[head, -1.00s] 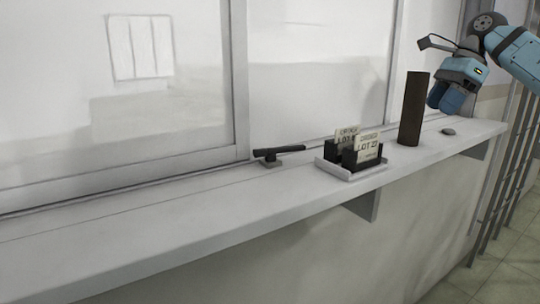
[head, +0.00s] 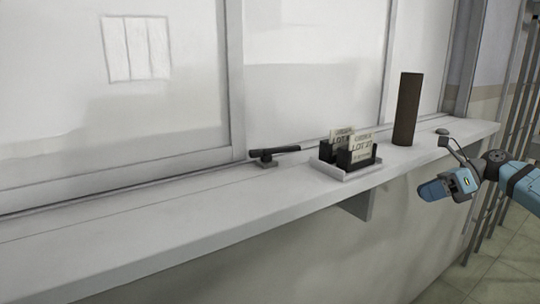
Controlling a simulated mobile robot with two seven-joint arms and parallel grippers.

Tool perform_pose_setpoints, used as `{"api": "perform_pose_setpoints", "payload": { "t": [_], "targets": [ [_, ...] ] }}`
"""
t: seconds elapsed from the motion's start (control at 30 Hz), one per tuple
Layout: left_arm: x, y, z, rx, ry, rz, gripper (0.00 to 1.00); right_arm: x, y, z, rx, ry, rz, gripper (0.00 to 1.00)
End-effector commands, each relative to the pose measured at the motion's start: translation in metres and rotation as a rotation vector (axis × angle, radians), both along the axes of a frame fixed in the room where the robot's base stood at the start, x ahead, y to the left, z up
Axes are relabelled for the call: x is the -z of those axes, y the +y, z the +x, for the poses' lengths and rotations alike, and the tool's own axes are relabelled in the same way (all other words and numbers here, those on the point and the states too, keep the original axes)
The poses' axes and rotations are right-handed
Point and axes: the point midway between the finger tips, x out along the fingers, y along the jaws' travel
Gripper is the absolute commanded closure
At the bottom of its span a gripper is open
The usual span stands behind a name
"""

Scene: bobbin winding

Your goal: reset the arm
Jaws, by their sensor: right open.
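My right arm comes in from the right edge in the head view. Its gripper (head: 436,190) is open and empty, off the front edge of the ledge (head: 190,205) and a little below the ledge's top at the right. It points left and touches nothing that I can see. A dark brown upright cylinder (head: 407,110) stands on the ledge, above and left of the gripper. A small grey-green rounded object (head: 442,131) lies on the ledge to the right of the cylinder. My left gripper is not in view.
A white tray (head: 347,176) with black holders and cards reading "LOT" stands mid-ledge. A black handle-like piece (head: 275,152) lies to its left. A window (head: 310,85) lines the back. Vertical bars (head: 515,110) stand at the right. The ledge's left part is bare.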

Motion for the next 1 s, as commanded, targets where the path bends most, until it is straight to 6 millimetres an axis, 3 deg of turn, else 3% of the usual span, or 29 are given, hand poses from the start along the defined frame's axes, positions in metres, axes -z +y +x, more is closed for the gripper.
{"api": "perform_pose_setpoints", "payload": {
  "t": [0.03,0.1,0.3,0.43,0.77,1.0],
  "targets": [
    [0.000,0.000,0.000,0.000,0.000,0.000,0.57,0.025,0.010,-0.006,0.036,0.045,0.067,0.55],
    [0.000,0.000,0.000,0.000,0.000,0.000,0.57,0.050,0.021,-0.012,0.099,0.105,0.165,0.55],
    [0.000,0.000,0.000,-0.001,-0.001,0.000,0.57,0.119,0.041,-0.037,0.311,0.309,0.433,0.55],
    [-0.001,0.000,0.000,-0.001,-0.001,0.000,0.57,0.162,0.043,-0.058,0.474,0.460,0.593,0.55],
    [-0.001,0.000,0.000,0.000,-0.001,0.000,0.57,0.272,0.024,-0.136,0.971,0.885,0.919,0.55],
    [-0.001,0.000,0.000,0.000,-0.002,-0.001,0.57,0.349,-0.002,-0.222,1.398,1.181,1.066,0.55]
  ]
}}
